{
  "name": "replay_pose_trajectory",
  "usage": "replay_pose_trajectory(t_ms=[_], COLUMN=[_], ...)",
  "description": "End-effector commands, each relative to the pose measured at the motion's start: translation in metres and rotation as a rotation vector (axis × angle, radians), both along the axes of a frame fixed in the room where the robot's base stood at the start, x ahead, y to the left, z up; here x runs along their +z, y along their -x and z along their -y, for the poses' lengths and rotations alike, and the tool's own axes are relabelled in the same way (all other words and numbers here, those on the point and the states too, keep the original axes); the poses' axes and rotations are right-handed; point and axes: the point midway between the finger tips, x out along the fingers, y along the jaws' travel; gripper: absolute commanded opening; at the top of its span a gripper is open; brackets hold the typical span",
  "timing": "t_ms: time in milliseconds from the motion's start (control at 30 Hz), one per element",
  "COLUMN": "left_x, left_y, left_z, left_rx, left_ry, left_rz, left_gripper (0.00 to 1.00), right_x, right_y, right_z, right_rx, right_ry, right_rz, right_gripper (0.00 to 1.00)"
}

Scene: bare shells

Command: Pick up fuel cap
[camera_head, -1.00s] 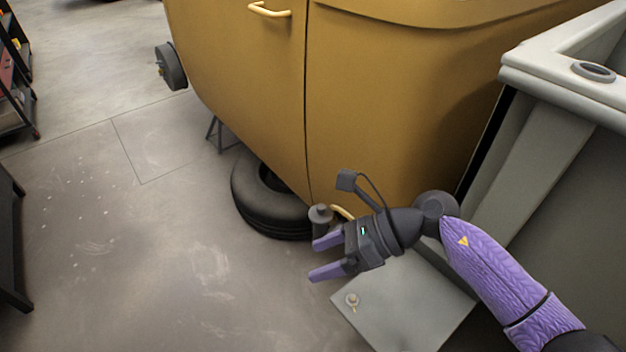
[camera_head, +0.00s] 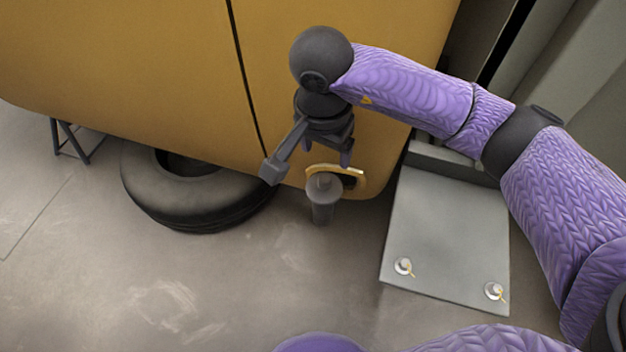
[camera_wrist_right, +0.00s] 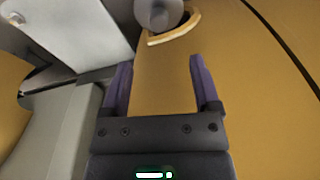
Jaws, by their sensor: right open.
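The likely fuel cap is a grey round knob with a wide flange (camera_head: 323,188), on a short grey cylinder at the lower edge of the mustard-yellow vehicle body. A pale yellow curved rim (camera_head: 347,170) and a dark opening show beside it. In the right wrist view the grey knob (camera_wrist_right: 158,10) is cut off by the top edge, beyond the fingertips. My right gripper (camera_head: 327,153) points down just above the knob. Its purple fingers (camera_wrist_right: 160,62) are apart with nothing between them, and it does not appear to touch the knob. My left gripper is out of view.
The yellow vehicle body (camera_head: 130,70) stands close behind my right gripper. A black tyre (camera_head: 190,205) lies on the floor to the left. A grey panel with two small fittings (camera_head: 450,235) is at right, under my right arm. The floor in front is clear.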

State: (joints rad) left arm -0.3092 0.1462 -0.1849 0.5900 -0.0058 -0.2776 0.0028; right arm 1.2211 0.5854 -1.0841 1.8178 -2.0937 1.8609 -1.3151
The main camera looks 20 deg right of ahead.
Motion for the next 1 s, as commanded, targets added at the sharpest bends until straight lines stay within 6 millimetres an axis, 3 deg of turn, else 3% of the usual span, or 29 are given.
replay_pose_trajectory(t_ms=[33, 367, 600, 900, 1000], left_x=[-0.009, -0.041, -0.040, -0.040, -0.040], left_y=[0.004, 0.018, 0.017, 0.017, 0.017], left_z=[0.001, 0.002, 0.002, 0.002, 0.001], left_rx=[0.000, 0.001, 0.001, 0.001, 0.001], left_ry=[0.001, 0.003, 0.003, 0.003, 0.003], left_rz=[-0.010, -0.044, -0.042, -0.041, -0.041], left_gripper=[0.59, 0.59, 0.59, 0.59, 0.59], right_x=[-0.017, -0.079, -0.079, -0.079, -0.079], right_y=[0.000, -0.001, -0.002, -0.002, -0.002], right_z=[0.001, 0.001, 0.002, 0.002, 0.002], right_rx=[-0.001, -0.003, -0.001, -0.002, -0.002], right_ry=[-0.001, -0.003, -0.004, -0.004, -0.004], right_rz=[-0.008, -0.010, -0.002, -0.002, -0.002], right_gripper=[0.79, 0.79, 0.79, 0.15, 0.00])
